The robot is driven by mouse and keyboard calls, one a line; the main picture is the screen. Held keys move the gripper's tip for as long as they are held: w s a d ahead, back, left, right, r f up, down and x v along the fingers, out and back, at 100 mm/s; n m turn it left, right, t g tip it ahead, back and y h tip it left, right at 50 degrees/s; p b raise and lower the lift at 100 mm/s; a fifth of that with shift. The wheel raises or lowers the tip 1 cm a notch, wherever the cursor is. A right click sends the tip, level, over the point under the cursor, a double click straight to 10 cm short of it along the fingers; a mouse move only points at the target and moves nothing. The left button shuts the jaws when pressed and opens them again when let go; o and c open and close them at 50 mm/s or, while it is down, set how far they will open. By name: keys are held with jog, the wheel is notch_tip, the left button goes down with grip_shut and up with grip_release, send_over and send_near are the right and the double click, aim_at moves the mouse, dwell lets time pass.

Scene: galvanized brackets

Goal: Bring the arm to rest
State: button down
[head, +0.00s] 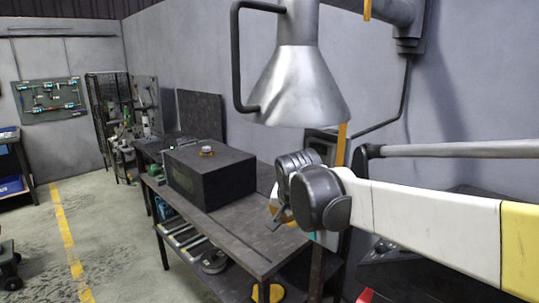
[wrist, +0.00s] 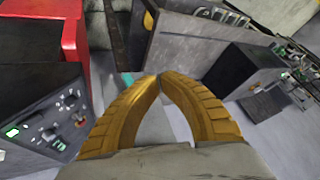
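My gripper (wrist: 161,76) shows in the wrist view with two ribbed yellow fingers. They curve inward and their tips meet, with nothing visible held between them. In the head view my arm reaches in from the right, with white links and a dark joint. The gripper is mostly hidden there behind that joint, near the right end of the workbench (head: 235,237). The bench top also shows at the top of the wrist view (wrist: 177,50).
A dark box (head: 212,178) stands on the bench. A metal hood (head: 297,92) hangs close above my arm's joint. The wrist view shows a red cabinet (wrist: 40,28) and a control panel (wrist: 48,118) at left. Open floor (head: 110,235) lies left of the bench.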

jog(key=s+d+f+n, duration=0.1)
jog(key=s+d, duration=0.3)
jog(key=s, duration=0.5)
jog(key=s+d+f+n, duration=0.1)
jog(key=s+d+f, duration=0.3)
jog(key=s, duration=0.5)
jog(key=s+d+f+n+b, duration=0.1)
jog(key=s+d+f+n, duration=0.1)
jog(key=s+d, duration=0.4)
jog(key=s+f, duration=0.1)
jog(key=s, duration=0.2)
jog(key=shift+s+d, duration=0.25)
jog(key=shift+s, duration=0.05)
jog(key=shift+a, duration=0.1)
